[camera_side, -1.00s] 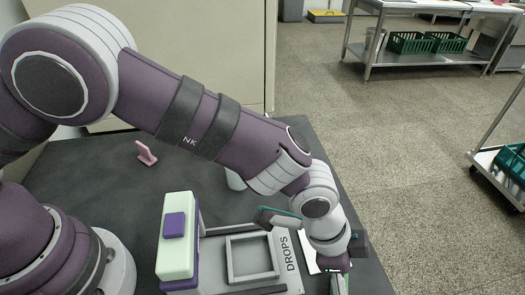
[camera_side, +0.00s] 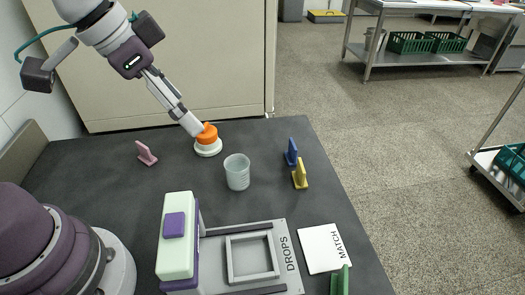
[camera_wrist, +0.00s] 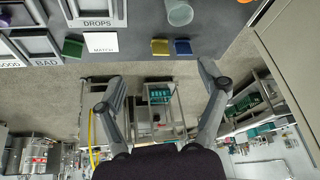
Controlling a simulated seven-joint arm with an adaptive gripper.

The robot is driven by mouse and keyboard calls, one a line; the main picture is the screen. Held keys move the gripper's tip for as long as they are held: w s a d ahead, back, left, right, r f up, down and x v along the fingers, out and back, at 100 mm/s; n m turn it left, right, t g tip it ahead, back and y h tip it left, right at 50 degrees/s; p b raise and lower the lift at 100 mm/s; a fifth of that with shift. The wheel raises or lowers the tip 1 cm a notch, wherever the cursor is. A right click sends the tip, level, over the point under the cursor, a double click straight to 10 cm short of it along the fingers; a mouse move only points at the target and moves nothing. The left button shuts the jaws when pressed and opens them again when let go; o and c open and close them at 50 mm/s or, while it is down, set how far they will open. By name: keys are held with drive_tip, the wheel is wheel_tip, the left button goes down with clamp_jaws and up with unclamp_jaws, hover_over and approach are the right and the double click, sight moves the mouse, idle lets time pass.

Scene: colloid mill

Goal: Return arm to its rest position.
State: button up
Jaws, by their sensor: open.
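My gripper (camera_side: 190,122) hangs at the upper left in the side view, raised and pointing down to the right. In that view its fingertips overlap an orange knob on a white round base (camera_side: 208,140), but the wrist view shows nothing between them. In the wrist view my gripper (camera_wrist: 158,72) has its fingers spread wide and empty, with open floor and distant carts behind. My wrist and lower arm show at the top left of the side view; the upper arm is out of frame.
A clear cup (camera_side: 237,172), pink (camera_side: 146,153), blue (camera_side: 291,152), yellow (camera_side: 300,174) and green (camera_side: 340,281) pieces stand on the dark table (camera_side: 110,195). A white MATCH card (camera_side: 322,248), a DROPS tray (camera_side: 283,245) and a pale green box (camera_side: 175,255) are in front.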

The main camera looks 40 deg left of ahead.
drive_tip(key=s+a+n+y, duration=0.1)
drive_tip(key=s+a+n, duration=0.3)
drive_tip(key=s+a, duration=0.1)
drive_tip(key=shift+a+f+n+t+y, duration=0.2)
drive_tip(key=shift+a+n+t+y, duration=0.1)
drive_tip(key=shift+a, duration=0.5)
idle(0.4)
